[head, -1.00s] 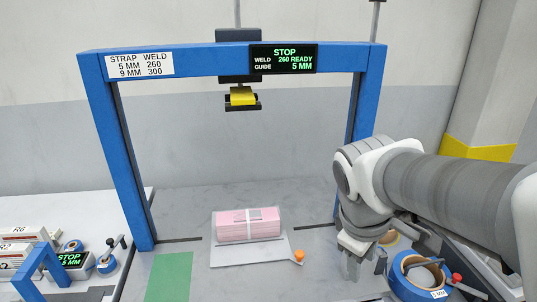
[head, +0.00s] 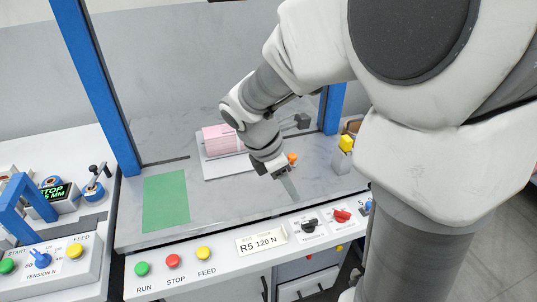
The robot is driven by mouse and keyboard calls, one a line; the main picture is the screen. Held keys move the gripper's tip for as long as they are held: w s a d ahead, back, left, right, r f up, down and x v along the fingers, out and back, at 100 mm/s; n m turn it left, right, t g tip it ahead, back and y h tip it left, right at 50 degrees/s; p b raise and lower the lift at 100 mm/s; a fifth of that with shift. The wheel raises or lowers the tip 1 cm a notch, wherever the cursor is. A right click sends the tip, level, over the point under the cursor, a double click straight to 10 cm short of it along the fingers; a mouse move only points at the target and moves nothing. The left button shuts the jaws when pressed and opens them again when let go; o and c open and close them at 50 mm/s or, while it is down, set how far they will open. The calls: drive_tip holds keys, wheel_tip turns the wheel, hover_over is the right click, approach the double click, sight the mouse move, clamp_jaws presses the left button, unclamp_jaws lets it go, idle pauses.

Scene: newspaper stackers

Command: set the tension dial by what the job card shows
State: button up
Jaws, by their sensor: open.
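The job card (head: 262,241) on the front panel reads "R5 120 N". A black tension dial (head: 310,225) sits right of it on a white plate marked "TENSION"; its exact setting is too small to read. My gripper (head: 287,187) points downward above the grey table near its front edge. It is open and empty, a little above and behind the dial and apart from it.
RUN, STOP and FEED buttons (head: 175,261) are on the panel's left. A red knob (head: 341,215) is right of the dial. A pink bundle (head: 220,139) lies on a plate behind my arm. Another machine at left has a blue tension dial (head: 42,258).

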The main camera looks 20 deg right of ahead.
sight(310, 222)
drive_tip(key=b+x, duration=0.5)
drive_tip(key=x, duration=1.1)
drive_tip(key=shift+s+f, duration=0.1)
drive_tip(key=shift+f, duration=0.2)
drive_tip(key=shift+c, duration=0.2)
clamp_jaws()
